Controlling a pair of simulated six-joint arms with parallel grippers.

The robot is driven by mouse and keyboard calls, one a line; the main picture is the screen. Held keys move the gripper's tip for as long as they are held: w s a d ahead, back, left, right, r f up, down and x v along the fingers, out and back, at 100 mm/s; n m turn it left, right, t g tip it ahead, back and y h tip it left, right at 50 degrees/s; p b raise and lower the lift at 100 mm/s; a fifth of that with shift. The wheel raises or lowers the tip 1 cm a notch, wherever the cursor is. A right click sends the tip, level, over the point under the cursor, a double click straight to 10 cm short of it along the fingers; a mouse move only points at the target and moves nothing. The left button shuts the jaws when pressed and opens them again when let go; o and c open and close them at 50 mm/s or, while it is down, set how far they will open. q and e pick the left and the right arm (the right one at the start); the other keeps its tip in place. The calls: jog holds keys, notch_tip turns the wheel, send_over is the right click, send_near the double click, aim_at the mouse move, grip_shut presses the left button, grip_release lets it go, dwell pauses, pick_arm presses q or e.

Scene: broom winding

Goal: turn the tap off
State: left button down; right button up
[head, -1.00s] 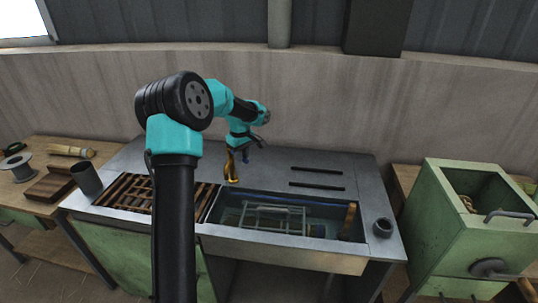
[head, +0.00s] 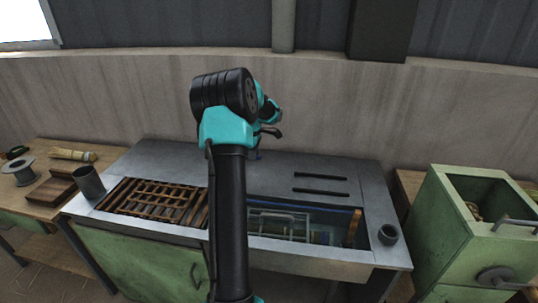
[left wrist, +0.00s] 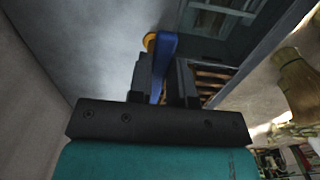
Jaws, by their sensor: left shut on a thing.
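The tap's blue lever (left wrist: 164,62) stands between the two dark fingers of my left gripper (left wrist: 161,82) in the left wrist view. The gripper is shut on it. A bit of the brass tap body (left wrist: 150,40) shows just beyond the lever. In the head view my left arm crosses in front and hides the tap's brass body and most of the gripper (head: 268,133). Whether water runs cannot be seen. My right gripper is not in view.
The metal sink bench (head: 230,160) holds a wooden slatted rack (head: 150,200) at left and a basin with a wire frame (head: 278,222). A green box (head: 450,225) stands at far right.

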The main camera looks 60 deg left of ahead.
pick_arm(q)
jog(key=shift+w+a, duration=0.1)
dwell(0.4)
jog(key=c, duration=1)
grip_release()
jog(key=shift+c, duration=0.2)
notch_tip(320, 180, up, 18)
jog(key=shift+f, duration=0.25)
jog(key=shift+w, duration=0.1)
